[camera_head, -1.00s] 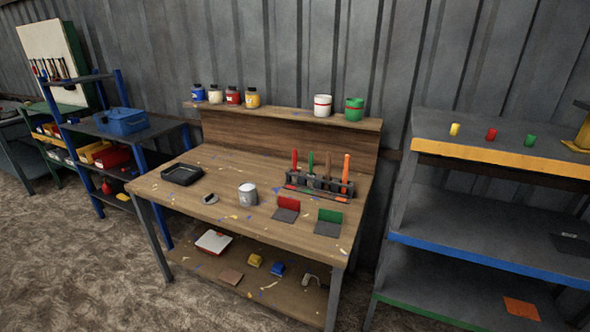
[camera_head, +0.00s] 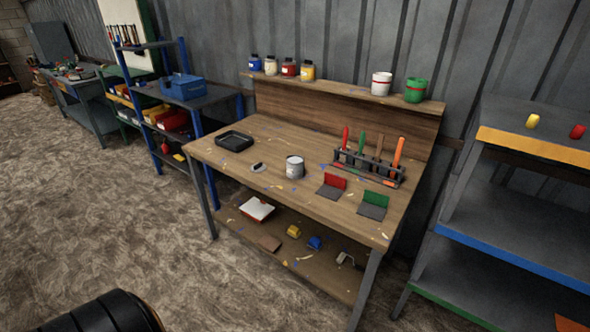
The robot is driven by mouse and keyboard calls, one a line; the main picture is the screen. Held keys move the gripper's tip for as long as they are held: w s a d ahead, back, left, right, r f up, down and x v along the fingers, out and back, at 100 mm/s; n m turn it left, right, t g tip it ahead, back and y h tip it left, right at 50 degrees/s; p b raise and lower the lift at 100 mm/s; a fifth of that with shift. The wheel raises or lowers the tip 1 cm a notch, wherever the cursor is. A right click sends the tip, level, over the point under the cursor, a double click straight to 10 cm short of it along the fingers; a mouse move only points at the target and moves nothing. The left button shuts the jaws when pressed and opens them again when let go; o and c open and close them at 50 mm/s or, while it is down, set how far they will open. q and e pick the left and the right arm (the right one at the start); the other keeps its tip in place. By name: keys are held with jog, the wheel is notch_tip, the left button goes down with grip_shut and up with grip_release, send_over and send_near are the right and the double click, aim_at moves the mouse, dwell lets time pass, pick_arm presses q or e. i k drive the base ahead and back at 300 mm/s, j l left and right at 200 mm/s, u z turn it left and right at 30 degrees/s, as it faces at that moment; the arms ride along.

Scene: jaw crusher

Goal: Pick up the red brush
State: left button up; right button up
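The red brush (camera_head: 346,139) stands handle up at the left end of a dark rack (camera_head: 372,172) on the wooden workbench (camera_head: 262,143). A green-handled, a brown-handled and an orange-handled tool stand beside it in the same rack. The lower end of the red brush is partly hidden by the rack. Neither gripper shows in the head view.
A grey can (camera_head: 295,168), a black tray (camera_head: 234,141), a red piece (camera_head: 333,182) and a green piece (camera_head: 375,198) sit on the bench. A shelf unit (camera_head: 515,195) stands to the right and a blue-post shelf (camera_head: 190,120) to the left. Open floor (camera_head: 110,220) lies front left.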

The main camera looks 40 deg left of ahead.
aim_at(342, 157)
jog(key=i+j+z, duration=0.2)
jog(key=j, duration=0.3)
jog(key=j+z, duration=0.2)
jog(key=j, duration=0.3)
jog(key=i+j+z, duration=0.1)
jog(key=j+z, duration=0.15)
jog(key=j, duration=0.3)
